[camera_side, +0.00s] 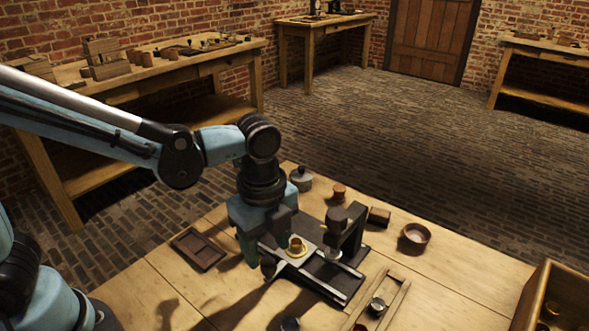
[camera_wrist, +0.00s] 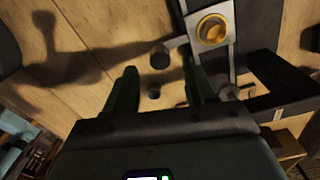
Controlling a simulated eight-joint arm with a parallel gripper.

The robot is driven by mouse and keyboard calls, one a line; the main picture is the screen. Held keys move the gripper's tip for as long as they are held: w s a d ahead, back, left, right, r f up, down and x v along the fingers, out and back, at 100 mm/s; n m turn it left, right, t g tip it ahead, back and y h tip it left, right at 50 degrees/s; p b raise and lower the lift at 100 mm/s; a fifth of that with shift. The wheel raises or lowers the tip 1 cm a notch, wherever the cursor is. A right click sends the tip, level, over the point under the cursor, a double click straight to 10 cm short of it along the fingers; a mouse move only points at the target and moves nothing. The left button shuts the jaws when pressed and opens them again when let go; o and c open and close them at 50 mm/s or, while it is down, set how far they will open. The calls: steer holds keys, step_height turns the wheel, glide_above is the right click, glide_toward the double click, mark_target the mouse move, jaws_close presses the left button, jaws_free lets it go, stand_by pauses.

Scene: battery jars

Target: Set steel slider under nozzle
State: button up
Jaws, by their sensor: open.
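The steel slider (camera_side: 313,246) is a pale plate on dark rails, with a brass cup (camera_side: 296,245) on it. In the wrist view the slider (camera_wrist: 190,18) lies at the top, with the cup (camera_wrist: 212,30) on it and a short arm leading to a dark knob (camera_wrist: 160,56). The knob also shows in the side view (camera_side: 268,266). The dark nozzle stand (camera_side: 350,232) is right of the cup; the cup is beside it, not below it. My gripper (camera_wrist: 159,88) is open and empty, its fingers apart, with the knob beyond the fingertips. Its fingertips are partly hidden in the side view.
A dark tray (camera_side: 198,249) lies left of the rails. A lidded pot (camera_side: 301,178), a cork (camera_side: 339,191), a small block (camera_side: 379,216) and a round bowl (camera_side: 415,236) stand behind and right. A wooden rack (camera_side: 397,300) and a crate (camera_side: 528,305) are at the front right.

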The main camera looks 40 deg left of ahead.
mark_target(268, 262)
steer(key=shift+f, duration=1.7)
jaws_close()
